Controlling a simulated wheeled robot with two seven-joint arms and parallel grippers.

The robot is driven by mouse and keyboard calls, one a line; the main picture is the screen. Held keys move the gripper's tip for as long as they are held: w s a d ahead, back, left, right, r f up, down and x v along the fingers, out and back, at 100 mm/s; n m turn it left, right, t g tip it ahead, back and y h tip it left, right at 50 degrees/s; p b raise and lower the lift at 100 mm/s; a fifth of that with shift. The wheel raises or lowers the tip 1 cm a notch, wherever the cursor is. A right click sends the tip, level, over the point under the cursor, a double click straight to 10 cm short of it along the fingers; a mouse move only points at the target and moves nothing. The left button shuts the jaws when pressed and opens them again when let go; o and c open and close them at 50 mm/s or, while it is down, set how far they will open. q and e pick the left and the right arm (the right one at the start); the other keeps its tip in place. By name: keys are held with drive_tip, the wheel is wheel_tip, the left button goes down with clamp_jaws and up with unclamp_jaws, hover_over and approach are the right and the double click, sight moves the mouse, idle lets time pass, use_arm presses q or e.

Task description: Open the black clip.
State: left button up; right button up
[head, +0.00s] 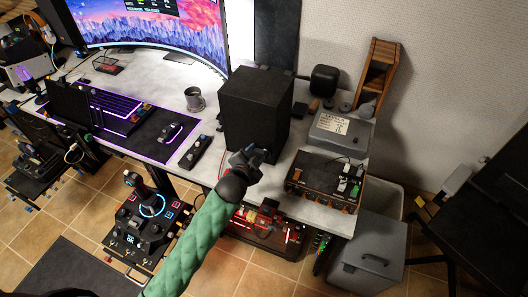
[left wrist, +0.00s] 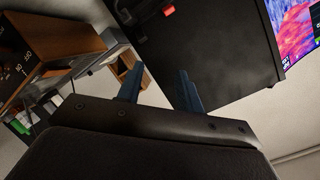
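I cannot pick out the black clip with certainty in either view. Small black, white and green pieces (head: 347,180) lie on the wood-sided control box (head: 324,181), too small to tell apart. My left gripper (head: 250,158), on a green-sleeved arm, is in front of the lower part of the black speaker (head: 257,104), to the left of the control box. In the left wrist view its two blue fingers (left wrist: 161,72) stand apart with nothing between them, so it is open and empty. My right gripper is not in view.
A grey box (head: 341,130) with a white label sits behind the control box. A mug (head: 195,99), keyboard (head: 116,112) and mouse (head: 170,132) are further left on the desk. A grey bin (head: 368,252) stands below the desk's right end.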

sight(266, 150)
use_arm(q)
drive_tip(key=w+f+n+p, duration=0.1)
drive_tip(key=n, duration=0.2)
drive_tip(key=w+d+f+n+g+p, duration=0.1)
drive_tip(key=w+n, duration=0.1)
drive_tip(key=n, duration=0.1)
drive_tip(key=w+d+f+n+p, duration=0.1)
drive_tip(key=f+n, duration=0.1)
drive_tip(key=shift+w+d+n, duration=0.15)
drive_tip(key=shift+w+n, duration=0.25)
drive_tip(key=shift+w+d+f, duration=0.15)
drive_tip(key=shift+w+f, duration=0.35)
drive_tip(key=shift+w, duration=0.1)
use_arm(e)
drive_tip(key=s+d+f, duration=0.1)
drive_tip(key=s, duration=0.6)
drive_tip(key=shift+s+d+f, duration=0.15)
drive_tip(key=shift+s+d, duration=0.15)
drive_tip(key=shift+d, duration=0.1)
use_arm(q)
clamp_jaws()
